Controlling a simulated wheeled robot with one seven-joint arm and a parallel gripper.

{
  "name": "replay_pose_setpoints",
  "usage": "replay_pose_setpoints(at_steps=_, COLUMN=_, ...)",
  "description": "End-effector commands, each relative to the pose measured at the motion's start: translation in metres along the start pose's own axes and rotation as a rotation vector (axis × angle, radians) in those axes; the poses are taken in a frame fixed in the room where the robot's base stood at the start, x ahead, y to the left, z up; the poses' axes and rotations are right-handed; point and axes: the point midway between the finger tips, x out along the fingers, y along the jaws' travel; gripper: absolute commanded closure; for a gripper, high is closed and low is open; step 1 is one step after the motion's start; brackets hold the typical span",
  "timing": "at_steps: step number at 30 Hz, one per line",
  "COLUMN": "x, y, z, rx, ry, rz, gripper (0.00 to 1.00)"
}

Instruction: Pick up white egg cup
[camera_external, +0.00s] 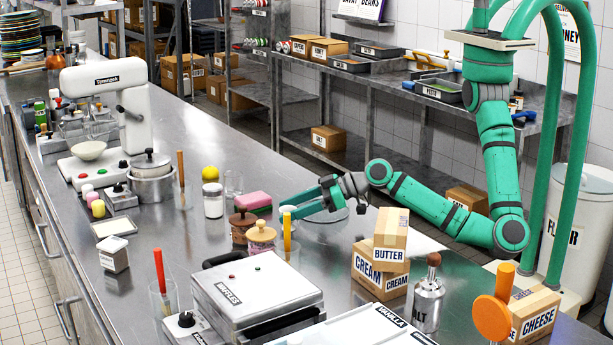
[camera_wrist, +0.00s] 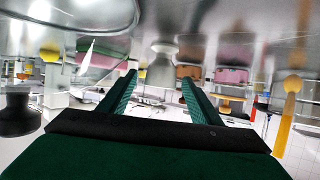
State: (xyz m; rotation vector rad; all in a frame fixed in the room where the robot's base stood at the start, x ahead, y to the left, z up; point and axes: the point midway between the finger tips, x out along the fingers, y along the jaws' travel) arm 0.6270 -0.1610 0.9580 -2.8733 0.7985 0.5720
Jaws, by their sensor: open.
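The white egg cup (camera_external: 287,212) is small in the external view, at the tips of my gripper (camera_external: 303,204) and partly hidden by it. In the wrist view, which shows the counter at the top and looks upside down, the pale egg cup (camera_wrist: 161,70) appears between and just beyond the two green fingers of my gripper (camera_wrist: 160,82). The fingers are spread, with a visible gap on each side of the cup. I see no contact. My gripper reaches in low and nearly level from the right.
A clear shallow dish (camera_external: 328,216) lies beside my gripper. Butter (camera_external: 391,228) and cream boxes (camera_external: 366,270) are to the right.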

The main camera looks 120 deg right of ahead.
Motion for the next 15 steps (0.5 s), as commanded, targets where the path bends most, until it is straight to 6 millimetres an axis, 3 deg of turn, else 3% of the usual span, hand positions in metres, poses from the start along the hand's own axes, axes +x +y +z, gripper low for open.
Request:
replay_pose_setpoints(at_steps=11, x=0.0094, y=-0.0004, z=-0.0003, rx=-0.001, ry=0.0, rz=-0.001, gripper=0.42)
replay_pose_setpoints(at_steps=15, x=0.0093, y=-0.0003, z=-0.0002, rx=-0.001, ry=0.0, rz=-0.001, gripper=0.76)
